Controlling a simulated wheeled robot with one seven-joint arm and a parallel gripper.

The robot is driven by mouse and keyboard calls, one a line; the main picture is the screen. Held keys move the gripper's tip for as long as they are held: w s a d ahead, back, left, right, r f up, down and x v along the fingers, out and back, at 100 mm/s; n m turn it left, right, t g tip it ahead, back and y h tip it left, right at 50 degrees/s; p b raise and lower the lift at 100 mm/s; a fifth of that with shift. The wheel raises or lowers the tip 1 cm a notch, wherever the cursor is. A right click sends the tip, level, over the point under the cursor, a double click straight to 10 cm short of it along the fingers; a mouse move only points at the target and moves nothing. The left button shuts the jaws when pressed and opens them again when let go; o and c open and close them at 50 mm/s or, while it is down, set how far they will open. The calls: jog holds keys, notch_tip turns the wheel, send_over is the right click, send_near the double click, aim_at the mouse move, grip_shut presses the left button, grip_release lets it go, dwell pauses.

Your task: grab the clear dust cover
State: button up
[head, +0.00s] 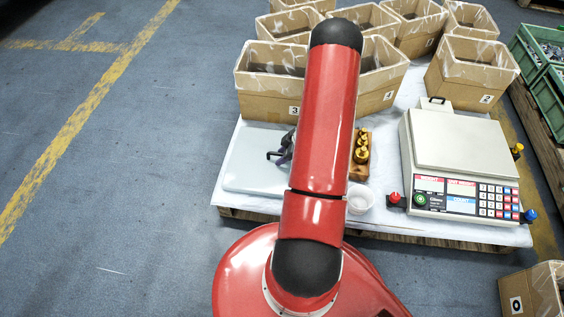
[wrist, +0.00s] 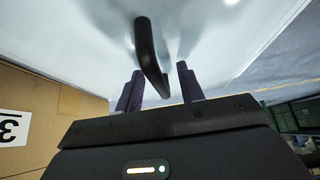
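The clear dust cover (head: 245,165) is a pale, see-through slab-like piece at the left front of the covered pallet. A black bar handle (head: 273,154) stands on it. In the wrist view the cover's surface (wrist: 225,40) fills the upper part, and the handle (wrist: 148,50) rises from it. My gripper (head: 287,148) is over the cover's right side, partly hidden by my arm. In the wrist view my gripper (wrist: 158,88) is open, with dark purple fingers apart. The handle's near end lies between them in the picture; I see gaps on both sides and no clear contact.
Cardboard boxes stand behind, box 3 (head: 267,97) closest to the cover. Brass weights (head: 361,150) in a wooden block, a small white cup (head: 361,198) and a scale (head: 458,155) are to the right. The floor at left (head: 120,190) is free.

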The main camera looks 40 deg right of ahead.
jog(key=shift+w, duration=0.1)
grip_shut()
dwell(0.4)
